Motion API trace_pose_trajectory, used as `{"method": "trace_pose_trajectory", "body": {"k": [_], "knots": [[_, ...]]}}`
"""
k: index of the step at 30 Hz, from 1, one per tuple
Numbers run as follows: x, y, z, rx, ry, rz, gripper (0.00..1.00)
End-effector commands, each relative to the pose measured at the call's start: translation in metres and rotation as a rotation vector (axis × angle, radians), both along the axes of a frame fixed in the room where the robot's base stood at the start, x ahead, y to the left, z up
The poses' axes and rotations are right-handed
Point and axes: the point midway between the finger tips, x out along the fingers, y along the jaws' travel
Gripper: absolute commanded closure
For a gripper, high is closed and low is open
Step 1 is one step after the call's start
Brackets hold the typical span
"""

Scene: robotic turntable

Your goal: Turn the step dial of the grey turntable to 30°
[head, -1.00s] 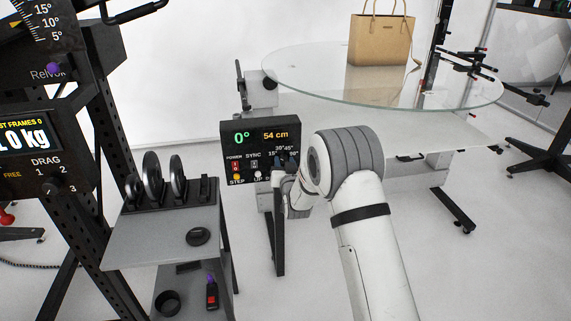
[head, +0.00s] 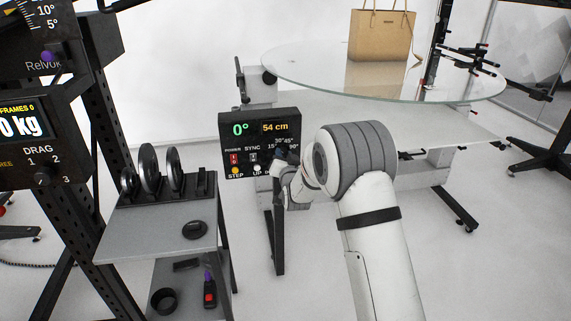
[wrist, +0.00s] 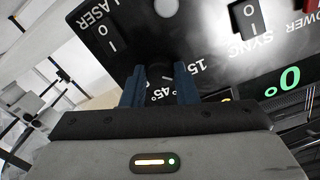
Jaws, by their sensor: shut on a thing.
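The control panel (head: 233,146) of the grey turntable is a black box whose displays read 0° in green and 54 cm in orange. Above it is the round glass top (head: 310,75). My gripper (head: 283,157) is at the panel's right side and covers the dial in the head view. In the wrist view, the two dark blue fingers of my gripper (wrist: 158,85) are shut on the dark step dial (wrist: 157,73). Labels 15° and 45° show around the dial; other angle labels are partly hidden by the fingers.
SYNC and POWER switches (wrist: 251,18) and a LASER label lie close to the fingers on the panel. A tan bag (head: 381,35) stands on the glass. A grey shelf cart (head: 150,232) and a black rack (head: 85,110) stand at the left.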

Motion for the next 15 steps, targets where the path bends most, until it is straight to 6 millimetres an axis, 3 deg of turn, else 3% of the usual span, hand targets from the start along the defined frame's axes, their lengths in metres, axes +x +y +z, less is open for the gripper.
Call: {"method": "trace_pose_trajectory", "body": {"k": [15], "knots": [[0.0004,-0.0010,-0.0030,0.384,0.107,-0.002,0.96]]}}
